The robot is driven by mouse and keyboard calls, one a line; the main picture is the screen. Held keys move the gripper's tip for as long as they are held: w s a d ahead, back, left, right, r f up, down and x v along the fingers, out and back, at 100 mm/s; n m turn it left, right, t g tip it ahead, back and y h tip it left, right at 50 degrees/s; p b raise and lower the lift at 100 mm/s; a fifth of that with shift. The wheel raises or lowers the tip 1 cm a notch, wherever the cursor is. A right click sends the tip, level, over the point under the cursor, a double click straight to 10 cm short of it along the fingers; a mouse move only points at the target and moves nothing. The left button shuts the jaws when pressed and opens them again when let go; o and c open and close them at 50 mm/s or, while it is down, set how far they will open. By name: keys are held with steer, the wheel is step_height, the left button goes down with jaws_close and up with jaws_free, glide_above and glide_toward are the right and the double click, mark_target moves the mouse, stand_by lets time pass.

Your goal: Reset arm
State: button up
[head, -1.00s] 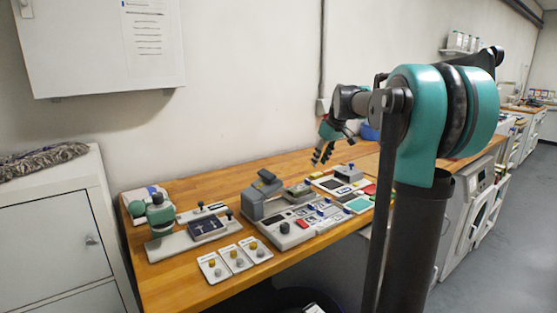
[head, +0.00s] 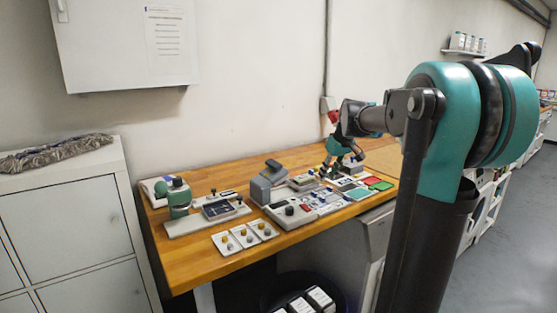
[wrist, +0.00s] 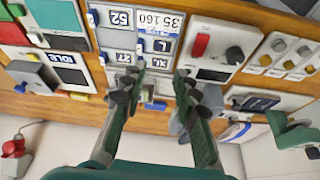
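My gripper (head: 341,168) hangs over the right part of the wooden bench, above the panels, with its fingers pointing down. In the wrist view my gripper (wrist: 158,90) has its two dark-tipped fingers spread apart, with nothing held between them. Whether the fingertips touch anything below cannot be told.
On the bench (head: 190,270) stand a green-topped press (head: 178,197), a grey control box (head: 291,211), three small cards with knobs (head: 245,237), and red and green pads (head: 374,183). A white cabinet (head: 75,215) stands left. The bench's front strip is clear.

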steer(key=s+f+m+h, duration=0.1)
steer(key=s+f+m, duration=0.2)
steer(key=s+f, duration=0.9)
steer(key=s+d+f+m+h, duration=0.1)
steer(key=s+f+m, duration=0.1)
steer(key=s+f, duration=1)
steer(key=s, duration=0.6)
steer(key=shift+s+d+f+m, duration=0.15)
steer(key=shift+s+d+m, duration=0.1)
steer(key=shift+m, duration=0.15)
